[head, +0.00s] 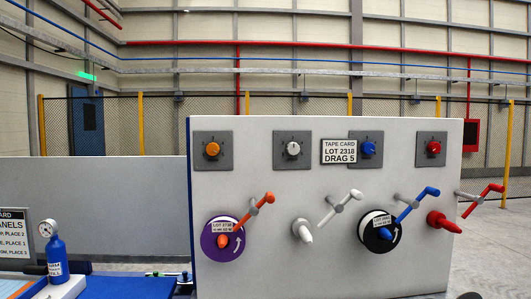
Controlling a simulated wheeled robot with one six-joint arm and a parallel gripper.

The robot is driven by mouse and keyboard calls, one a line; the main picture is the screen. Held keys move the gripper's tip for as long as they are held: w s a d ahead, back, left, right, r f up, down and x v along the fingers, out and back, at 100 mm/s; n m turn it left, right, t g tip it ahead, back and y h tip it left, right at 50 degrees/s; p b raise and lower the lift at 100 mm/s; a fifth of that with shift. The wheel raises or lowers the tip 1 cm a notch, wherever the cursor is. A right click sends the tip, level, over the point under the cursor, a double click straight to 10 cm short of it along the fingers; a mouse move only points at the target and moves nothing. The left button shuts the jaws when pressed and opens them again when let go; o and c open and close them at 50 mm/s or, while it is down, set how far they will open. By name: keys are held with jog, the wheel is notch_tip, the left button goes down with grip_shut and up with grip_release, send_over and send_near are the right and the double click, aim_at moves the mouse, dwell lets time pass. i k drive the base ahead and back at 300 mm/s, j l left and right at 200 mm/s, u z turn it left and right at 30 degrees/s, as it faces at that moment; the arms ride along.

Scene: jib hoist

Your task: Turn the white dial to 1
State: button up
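The white dial (293,149) sits on a square grey plate in the upper part of a light grey upright panel (275,190). It is second from the left in a row of dials. The marks around it are too small to read, and I cannot tell which number it points to. My gripper is not in this view.
An orange dial (212,149), blue dial (368,148) and red dial (433,148) share the row. A card (339,151) reading "LOT 2318 DRAG 5" is between the white and blue dials. Below, several coloured crank handles stick out, including a white one (339,208).

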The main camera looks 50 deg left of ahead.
aim_at(293, 148)
jog(key=u, duration=1.75)
